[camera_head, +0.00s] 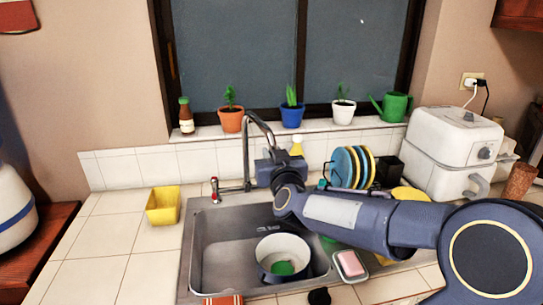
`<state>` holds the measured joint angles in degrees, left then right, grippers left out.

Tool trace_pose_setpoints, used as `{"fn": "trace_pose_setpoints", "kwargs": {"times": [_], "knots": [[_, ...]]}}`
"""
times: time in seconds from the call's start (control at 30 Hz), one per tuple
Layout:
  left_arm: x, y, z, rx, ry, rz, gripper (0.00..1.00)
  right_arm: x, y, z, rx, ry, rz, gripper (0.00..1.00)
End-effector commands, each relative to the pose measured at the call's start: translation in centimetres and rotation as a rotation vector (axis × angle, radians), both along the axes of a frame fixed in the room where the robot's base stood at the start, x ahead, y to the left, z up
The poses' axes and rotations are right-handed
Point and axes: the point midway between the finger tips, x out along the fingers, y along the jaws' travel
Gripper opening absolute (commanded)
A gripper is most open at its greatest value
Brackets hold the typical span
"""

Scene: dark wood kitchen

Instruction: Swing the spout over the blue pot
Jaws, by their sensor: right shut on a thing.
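The faucet's tall metal spout (246,150) rises behind the sink, and its arched end comes down to the right. My right gripper (268,168) is at that hanging end and shut on it; the gripper body hides the tip and the fingertips. A pot (263,268), white inside and dark blue outside, sits in the sink's right part, below and in front of the spout's end, with a green item inside. A small blue plant pot (292,117) stands on the windowsill behind. My left gripper is not in view.
My right arm crosses over the sink's right side. A dish rack with plates (344,164) and a white appliance (450,140) stand at the right. A soap dish (350,265) is beside the sink. A yellow container (163,206) is left. The sink's (215,250) left part is clear.

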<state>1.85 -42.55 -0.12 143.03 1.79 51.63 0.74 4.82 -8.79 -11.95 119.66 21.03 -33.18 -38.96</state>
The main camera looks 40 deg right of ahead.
Motion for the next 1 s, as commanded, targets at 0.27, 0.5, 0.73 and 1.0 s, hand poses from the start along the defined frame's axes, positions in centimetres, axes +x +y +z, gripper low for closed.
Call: {"fn": "trace_pose_setpoints", "kwargs": {"times": [0.27,0.5,0.73,1.0], "knots": [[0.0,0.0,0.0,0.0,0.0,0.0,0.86,0.0,-0.1,0.1,-0.001,-0.003,-0.002,0.39],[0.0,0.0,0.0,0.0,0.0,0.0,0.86,-0.1,0.0,0.1,0.0,-0.002,-0.001,0.39],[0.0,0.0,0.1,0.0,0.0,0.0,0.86,-2.6,1.4,0.2,0.0,-0.004,-0.001,0.39],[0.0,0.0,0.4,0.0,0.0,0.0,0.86,-6.1,3.4,0.2,0.0,-0.004,-0.003,0.39]]}}
